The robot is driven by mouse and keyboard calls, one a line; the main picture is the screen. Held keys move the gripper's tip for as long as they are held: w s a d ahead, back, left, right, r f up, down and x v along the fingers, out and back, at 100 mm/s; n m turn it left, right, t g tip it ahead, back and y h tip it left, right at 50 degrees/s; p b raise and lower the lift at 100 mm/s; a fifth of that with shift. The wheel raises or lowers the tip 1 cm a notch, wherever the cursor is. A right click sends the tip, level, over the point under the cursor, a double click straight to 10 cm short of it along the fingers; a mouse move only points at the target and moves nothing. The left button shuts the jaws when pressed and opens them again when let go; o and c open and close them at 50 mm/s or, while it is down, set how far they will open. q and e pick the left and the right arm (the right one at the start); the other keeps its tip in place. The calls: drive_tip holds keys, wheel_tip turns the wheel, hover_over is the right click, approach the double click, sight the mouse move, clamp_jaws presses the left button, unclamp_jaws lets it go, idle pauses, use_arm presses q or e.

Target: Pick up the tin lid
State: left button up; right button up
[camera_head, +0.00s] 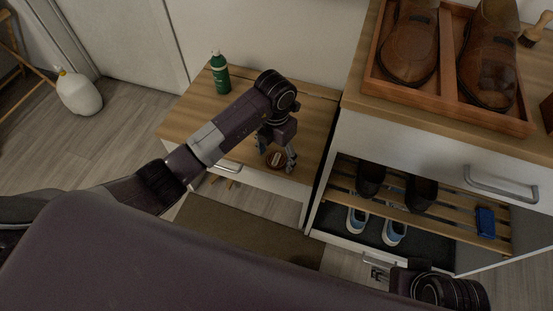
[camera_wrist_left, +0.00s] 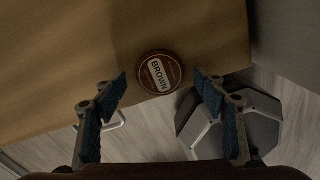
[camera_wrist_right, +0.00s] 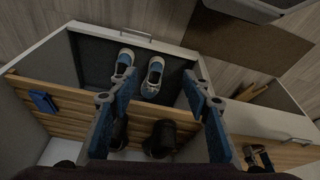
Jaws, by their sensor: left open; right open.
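A round brown tin lid (camera_wrist_left: 160,72) with a pale "BROWN" label lies on the wooden top of the low cabinet (camera_head: 320,110), near its front edge. It also shows in the head view (camera_head: 274,159), partly between the fingers. My left gripper (camera_head: 278,156) is open and above the lid. In the left wrist view the lid sits centred at the fingertips, with a gap on both sides. Whether anything lies under the lid cannot be told. My right gripper (camera_wrist_right: 160,84) is open and empty, in front of the open shoe shelving, far from the lid.
A green bottle (camera_head: 219,74) stands at the back left of the low cabinet. The taller cabinet at right carries a wooden tray (camera_head: 447,104) with brown shoes. Its open shelf holds dark shoes, blue shoes (camera_head: 394,230) and a blue item (camera_head: 486,222). A white jug (camera_head: 78,95) stands on the floor.

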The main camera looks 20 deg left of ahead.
use_arm(q)
drive_tip(key=shift+c, duration=0.3)
drive_tip(key=c, duration=0.8)
drive_tip(key=shift+r, duration=0.1)
